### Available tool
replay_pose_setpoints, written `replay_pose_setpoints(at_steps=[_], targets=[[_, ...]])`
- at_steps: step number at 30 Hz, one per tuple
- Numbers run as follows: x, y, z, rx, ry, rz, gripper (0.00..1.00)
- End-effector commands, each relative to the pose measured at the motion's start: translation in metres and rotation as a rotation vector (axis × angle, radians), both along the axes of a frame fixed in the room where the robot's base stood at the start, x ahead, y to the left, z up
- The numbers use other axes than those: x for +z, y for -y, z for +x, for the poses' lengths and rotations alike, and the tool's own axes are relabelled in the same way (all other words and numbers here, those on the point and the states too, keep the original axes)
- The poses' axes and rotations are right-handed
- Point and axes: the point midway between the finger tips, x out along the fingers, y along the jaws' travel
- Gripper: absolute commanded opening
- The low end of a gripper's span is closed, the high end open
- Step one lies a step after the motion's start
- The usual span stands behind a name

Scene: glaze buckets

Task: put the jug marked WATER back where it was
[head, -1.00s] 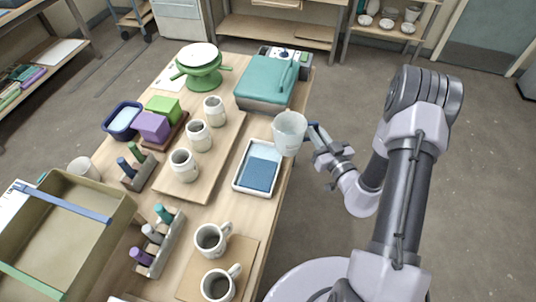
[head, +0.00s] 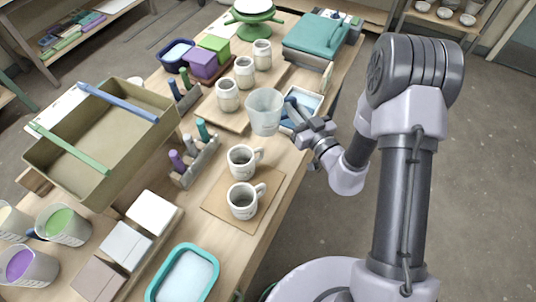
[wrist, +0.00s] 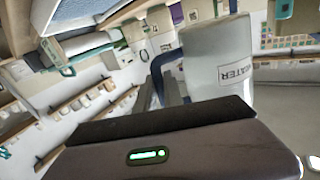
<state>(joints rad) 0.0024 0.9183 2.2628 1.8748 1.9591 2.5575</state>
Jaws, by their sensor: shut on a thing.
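The jug marked WATER (head: 264,112) is a translucent pale jug, held up above the table's right side in the head view. Its printed word shows in the wrist view, where the jug (wrist: 217,62) looks tilted with the camera. My gripper (head: 296,121) is shut on the jug's blue handle, which also shows in the wrist view (wrist: 163,68). In the head view the jug hides part of the board and of the blue-and-white tray (head: 304,99) behind it.
Two mugs (head: 242,160) stand on a thin board in front of the jug. Several jars (head: 228,97) stand on a board behind it. Glaze buckets, green (head: 62,226) and purple (head: 30,267), stand at the lower left. A teal-rimmed tray (head: 183,275) lies near the front.

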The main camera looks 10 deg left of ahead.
Motion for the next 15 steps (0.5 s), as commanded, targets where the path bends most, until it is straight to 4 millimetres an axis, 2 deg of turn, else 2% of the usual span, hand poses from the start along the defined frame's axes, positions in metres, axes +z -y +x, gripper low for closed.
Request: replay_pose_setpoints(at_steps=[2, 7, 15], targets=[[-0.012, -0.001, 0.000, 0.002, -0.001, 0.000, 0.00], [-0.056, -0.001, 0.000, 0.002, -0.003, 0.001, 0.00], [-0.102, -0.001, 0.000, 0.001, -0.001, 0.000, 0.00]])
